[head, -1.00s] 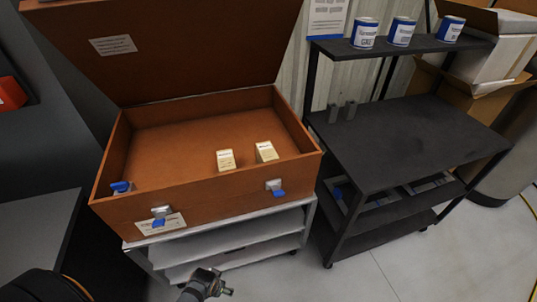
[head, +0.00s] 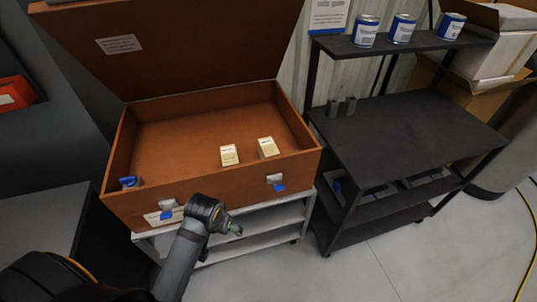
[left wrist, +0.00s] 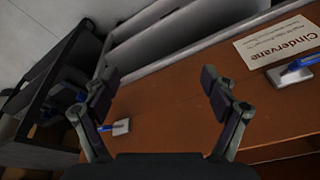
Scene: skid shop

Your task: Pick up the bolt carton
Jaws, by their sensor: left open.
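Two small cream cartons, a left one (head: 229,155) and a right one (head: 267,147), stand apart on the floor of an open brown case (head: 165,205), towards its right front. Their print is too small to tell which is the bolt carton. No carton shows in that view. My right gripper is not in view.
The case stands on a light grey cart (head: 270,222), its lid (head: 170,45) raised. Blue-handled latches (head: 276,182) sit on its front. A dark shelf unit (head: 405,125) at right carries blue-and-white cans (head: 402,29) on top.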

